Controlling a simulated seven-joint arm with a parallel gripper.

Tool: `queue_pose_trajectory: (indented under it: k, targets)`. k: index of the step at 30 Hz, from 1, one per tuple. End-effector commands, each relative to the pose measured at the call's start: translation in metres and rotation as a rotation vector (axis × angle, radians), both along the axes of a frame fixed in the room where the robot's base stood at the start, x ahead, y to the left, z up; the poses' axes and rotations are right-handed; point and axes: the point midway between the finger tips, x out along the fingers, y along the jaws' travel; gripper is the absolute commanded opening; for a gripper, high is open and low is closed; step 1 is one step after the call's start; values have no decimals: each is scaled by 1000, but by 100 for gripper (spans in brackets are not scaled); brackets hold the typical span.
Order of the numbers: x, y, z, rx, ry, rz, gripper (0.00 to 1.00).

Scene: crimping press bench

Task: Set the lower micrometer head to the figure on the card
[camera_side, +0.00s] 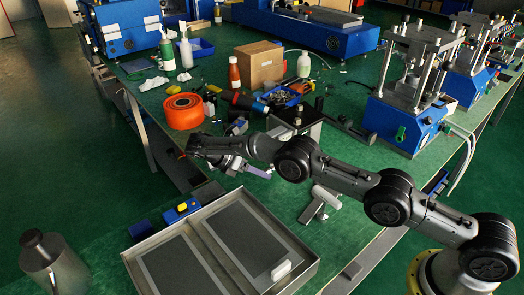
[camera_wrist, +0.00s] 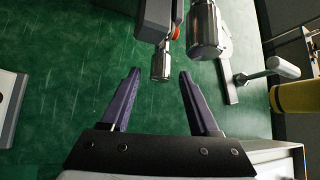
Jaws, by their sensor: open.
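In the wrist view, two silver cylindrical heads hang in from the top edge. The smaller one (camera_wrist: 161,62) has an orange-red ring beside its upper part, and its end lies between my fingertips. The larger knurled one (camera_wrist: 203,32) is just to its right, beyond the right fingertip. I cannot tell for sure which is the lower micrometer head. My gripper (camera_wrist: 159,75) has two purple fingers spread apart, with no visible contact on either head. In the side view, my gripper (camera_side: 258,172) is over the bench, partly hidden by my arm. No card or scale figure is readable.
In the side view, a grey tray (camera_side: 128,258) with dark panels stands at the front. An orange roll (camera_side: 183,111), a cardboard box (camera_side: 259,64) and blue presses (camera_side: 402,128) stand farther back.

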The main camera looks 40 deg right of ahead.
Motion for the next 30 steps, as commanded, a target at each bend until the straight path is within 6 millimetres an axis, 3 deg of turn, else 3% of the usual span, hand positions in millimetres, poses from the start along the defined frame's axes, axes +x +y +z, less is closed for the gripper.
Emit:
queue_pose_trajectory:
  k: [11, 27, 30]
  targets:
    - [-2, 0, 2, -4, -130, 3, 62]
    - [-10, 1, 2, 0, -481, 4, 62]
    - [-10, 13, 13, 3, -501, 3, 62]
